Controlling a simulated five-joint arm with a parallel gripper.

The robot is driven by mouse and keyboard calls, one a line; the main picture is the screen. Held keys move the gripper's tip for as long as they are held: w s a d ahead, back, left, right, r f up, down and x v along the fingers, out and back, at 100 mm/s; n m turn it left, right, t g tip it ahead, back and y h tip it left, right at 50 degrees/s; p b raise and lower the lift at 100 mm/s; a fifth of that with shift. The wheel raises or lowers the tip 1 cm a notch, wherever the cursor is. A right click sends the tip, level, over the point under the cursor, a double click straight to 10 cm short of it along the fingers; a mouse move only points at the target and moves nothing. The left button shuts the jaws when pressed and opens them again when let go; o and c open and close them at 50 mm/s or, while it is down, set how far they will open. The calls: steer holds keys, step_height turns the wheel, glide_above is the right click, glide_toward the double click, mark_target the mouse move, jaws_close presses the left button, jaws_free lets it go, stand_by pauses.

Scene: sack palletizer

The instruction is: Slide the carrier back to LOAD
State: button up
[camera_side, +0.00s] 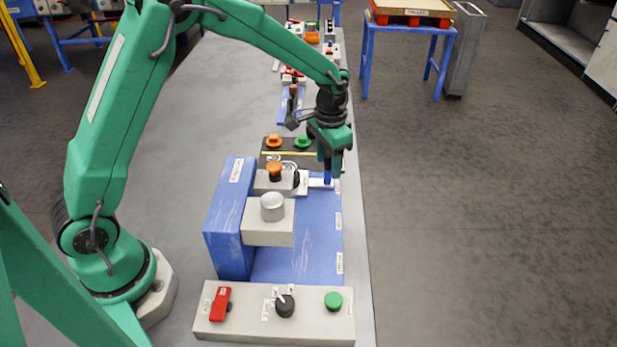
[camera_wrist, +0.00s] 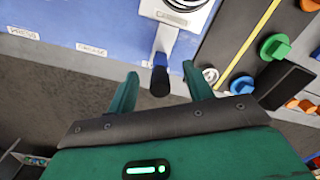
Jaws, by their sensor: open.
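The carrier shows as a pale plate (camera_side: 316,184) at the far end of the blue bed (camera_side: 310,230). In the wrist view its pale arm (camera_wrist: 167,38) ends in a dark blue and black handle (camera_wrist: 160,78). My gripper (camera_side: 329,172) is over that end of the bed, pointing down. In the wrist view my gripper (camera_wrist: 160,73) is open, with the handle between its two green fingers and a gap on both sides. I cannot tell how far down the fingers reach around it. The labels along the bed's edge are too small to read surely.
A grey press-like block with a round cap (camera_side: 272,207) stands over the bed. A control panel (camera_side: 275,313) with a red switch, black knob and green button is at the near end. A dark panel with orange and green knobs (camera_side: 303,142) lies beyond. Floor is open to the right.

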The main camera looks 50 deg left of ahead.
steer(key=shift+r, duration=0.65)
steer(key=shift+r, duration=0.7)
steer(key=shift+r, duration=0.35)
steer(key=shift+r, duration=0.4)
steer(key=shift+r, duration=0.3)
steer(key=shift+r, duration=1.6)
